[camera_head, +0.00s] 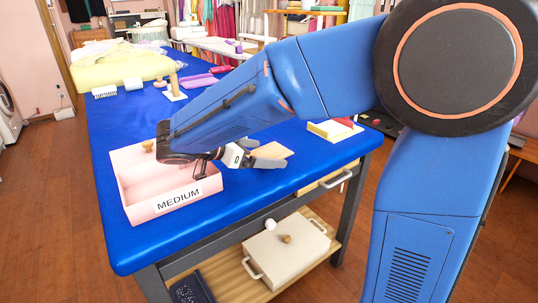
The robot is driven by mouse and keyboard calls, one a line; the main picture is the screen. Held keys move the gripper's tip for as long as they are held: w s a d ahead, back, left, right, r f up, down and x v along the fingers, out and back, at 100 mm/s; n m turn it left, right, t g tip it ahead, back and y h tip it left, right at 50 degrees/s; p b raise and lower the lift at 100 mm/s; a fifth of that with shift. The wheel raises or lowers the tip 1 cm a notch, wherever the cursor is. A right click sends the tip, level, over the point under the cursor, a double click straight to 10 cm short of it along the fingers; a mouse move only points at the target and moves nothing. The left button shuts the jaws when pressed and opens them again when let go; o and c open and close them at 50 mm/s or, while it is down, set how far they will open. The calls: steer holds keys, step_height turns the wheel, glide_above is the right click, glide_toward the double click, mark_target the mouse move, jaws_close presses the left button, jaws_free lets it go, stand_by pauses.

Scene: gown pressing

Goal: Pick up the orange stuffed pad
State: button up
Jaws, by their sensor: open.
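I cannot make out a clearly orange stuffed pad. A flat tan piece (272,148) shows on the blue table (125,243) just behind my gripper; what it is I cannot tell. My gripper (280,157) is open, over the table's right part, with its grey fingers pointing right. I see nothing held between them. My blue arm hides part of the table's middle.
A pink open box (130,196) labelled MEDIUM stands left of my gripper, at the table's near edge. A pale yellow block (330,131) lies to the right. Yellow cloth (120,66) covers the far end. A lidded cream box (285,252) sits on the lower shelf.

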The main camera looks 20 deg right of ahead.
steer(key=shift+d+f, duration=0.1)
steer(key=shift+d, duration=0.15)
steer(key=c, duration=1.1)
step_height(320, 180, up, 10)
steer(key=o, duration=0.3)
steer(key=c, duration=0.4)
steer(key=shift+o, duration=0.2)
step_height(320, 180, up, 7)
glide_above(264, 150)
